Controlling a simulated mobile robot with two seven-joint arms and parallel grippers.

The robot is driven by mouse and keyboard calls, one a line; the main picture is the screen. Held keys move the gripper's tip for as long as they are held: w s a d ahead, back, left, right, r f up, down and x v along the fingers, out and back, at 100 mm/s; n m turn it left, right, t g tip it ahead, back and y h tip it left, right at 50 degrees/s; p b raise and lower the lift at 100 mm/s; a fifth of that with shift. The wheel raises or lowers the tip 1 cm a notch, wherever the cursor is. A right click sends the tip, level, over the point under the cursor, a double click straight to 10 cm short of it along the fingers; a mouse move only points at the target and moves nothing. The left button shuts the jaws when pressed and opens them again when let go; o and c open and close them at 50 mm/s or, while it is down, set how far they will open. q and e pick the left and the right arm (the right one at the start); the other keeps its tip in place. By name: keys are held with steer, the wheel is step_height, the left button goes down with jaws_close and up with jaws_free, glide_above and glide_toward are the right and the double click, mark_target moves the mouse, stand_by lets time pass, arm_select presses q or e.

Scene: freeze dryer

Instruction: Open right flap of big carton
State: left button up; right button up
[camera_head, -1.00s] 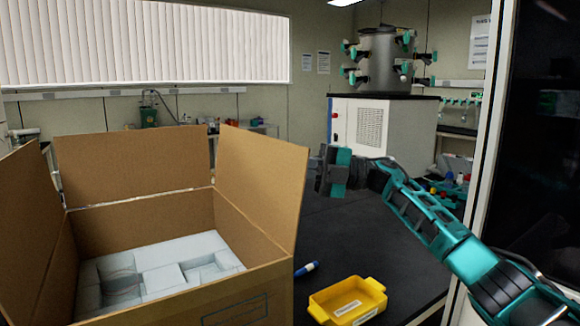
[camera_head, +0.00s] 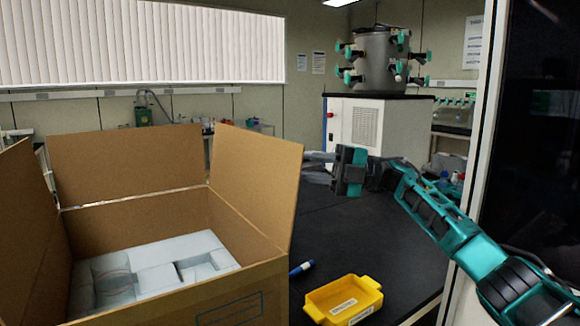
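The big carton (camera_head: 200,290) stands open at the left, with white packing (camera_head: 155,270) inside. Its right flap (camera_head: 256,185) stands up and leans a little outward. The back flap (camera_head: 128,163) and the left flap (camera_head: 22,215) are also raised. My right gripper (camera_head: 308,168) is to the right of the right flap, level with its upper half, pointing left. Its fingertips are close to the flap's outer edge; whether they touch it I cannot tell. The finger gap is not clear. My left gripper is not in view.
A yellow tray (camera_head: 343,300) and a blue-and-white pen (camera_head: 302,267) lie on the black table (camera_head: 345,240) right of the carton. The freeze dryer (camera_head: 375,125) stands behind. A door frame (camera_head: 480,130) rises at the right.

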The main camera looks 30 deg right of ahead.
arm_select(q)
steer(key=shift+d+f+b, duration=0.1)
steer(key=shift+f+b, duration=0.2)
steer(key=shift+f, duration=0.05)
arm_select(e)
steer(key=v, duration=0.8)
steer(key=shift+d, duration=0.3)
steer(key=shift+s+f, duration=0.1)
